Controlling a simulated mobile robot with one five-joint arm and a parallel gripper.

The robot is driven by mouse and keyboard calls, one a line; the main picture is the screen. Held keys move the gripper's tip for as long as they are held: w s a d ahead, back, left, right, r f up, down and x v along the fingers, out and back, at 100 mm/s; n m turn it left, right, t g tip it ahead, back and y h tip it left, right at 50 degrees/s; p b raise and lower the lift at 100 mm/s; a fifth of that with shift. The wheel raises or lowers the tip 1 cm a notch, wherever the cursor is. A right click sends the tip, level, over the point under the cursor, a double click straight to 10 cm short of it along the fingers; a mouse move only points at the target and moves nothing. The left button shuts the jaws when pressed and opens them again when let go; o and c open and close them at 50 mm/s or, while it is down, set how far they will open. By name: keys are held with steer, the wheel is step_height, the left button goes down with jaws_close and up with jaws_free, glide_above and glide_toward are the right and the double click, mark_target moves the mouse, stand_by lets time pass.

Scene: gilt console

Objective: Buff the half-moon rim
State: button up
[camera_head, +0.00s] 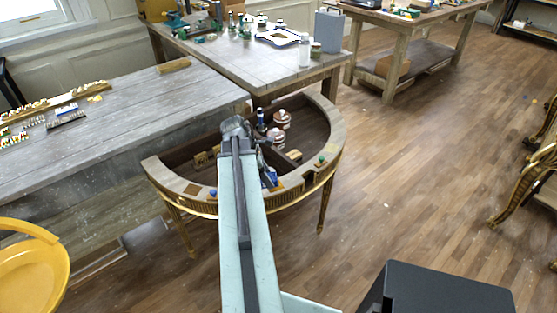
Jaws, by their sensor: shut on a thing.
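The half-moon console has a pale curved rim (335,132) around a dark recessed top, with a gilt edge and slim legs. My arm crosses in front of its middle and hides part of the near rim. My gripper (266,170) is small and partly hidden beside the arm, over the console's recess. It appears shut on a small blue thing (271,179), whose shape is unclear. I cannot tell whether this touches the rim. A green knob (321,160) and a blue ball (213,192) sit on the rim.
Striped jars (281,119), a dark bottle (261,118) and small wooden blocks (294,154) stand inside the console. A grey plank table (120,120) adjoins at left, a cluttered workbench (255,68) behind. A yellow chair (30,265) is at near left.

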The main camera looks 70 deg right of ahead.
steer(key=shift+r+p, duration=2.05)
steer(key=shift+r, duration=0.25)
